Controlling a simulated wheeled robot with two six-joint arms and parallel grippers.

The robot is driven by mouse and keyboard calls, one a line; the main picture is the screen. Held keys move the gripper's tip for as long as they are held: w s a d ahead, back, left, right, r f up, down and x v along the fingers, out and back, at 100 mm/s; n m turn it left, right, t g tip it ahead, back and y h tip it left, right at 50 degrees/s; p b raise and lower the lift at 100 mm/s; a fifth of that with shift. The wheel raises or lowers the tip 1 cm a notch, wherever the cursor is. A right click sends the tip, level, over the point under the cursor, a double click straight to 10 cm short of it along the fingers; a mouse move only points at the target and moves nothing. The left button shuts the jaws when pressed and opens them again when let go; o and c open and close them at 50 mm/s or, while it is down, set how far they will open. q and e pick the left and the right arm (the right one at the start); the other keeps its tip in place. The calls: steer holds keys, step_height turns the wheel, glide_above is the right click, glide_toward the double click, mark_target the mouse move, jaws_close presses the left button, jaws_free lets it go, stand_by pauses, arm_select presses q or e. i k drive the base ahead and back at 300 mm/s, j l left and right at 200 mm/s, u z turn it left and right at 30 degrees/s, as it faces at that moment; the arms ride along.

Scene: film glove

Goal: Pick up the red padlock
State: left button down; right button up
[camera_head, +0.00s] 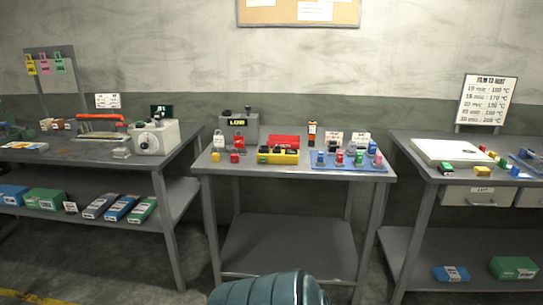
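A small red padlock-shaped thing (238,141) stands at the left part of the middle table (300,172), next to a pale one with a red lower part (219,139). Both are small in the picture, so I cannot be sure of their exact shape. Yellow, pink and green padlock-like tags hang on a grey board at the far left. Neither of my grippers is in view.
A yellow tray (278,157) and a blue mat (345,168) with small coloured items lie on the middle table. A grey device (239,127) stands behind. Benches stand left and right. A teal ribbed object (265,290) is at the bottom, before the middle table.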

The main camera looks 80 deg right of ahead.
mark_target(235, 158)
steer(key=z, duration=2.5)
steer(key=i+l+u, duration=0.1)
steer(key=i+l, duration=0.3)
steer(key=l, duration=0.25)
steer(key=i+l+u, duration=0.15)
steer(key=i+l, duration=0.05)
steer(key=l, duration=0.1)
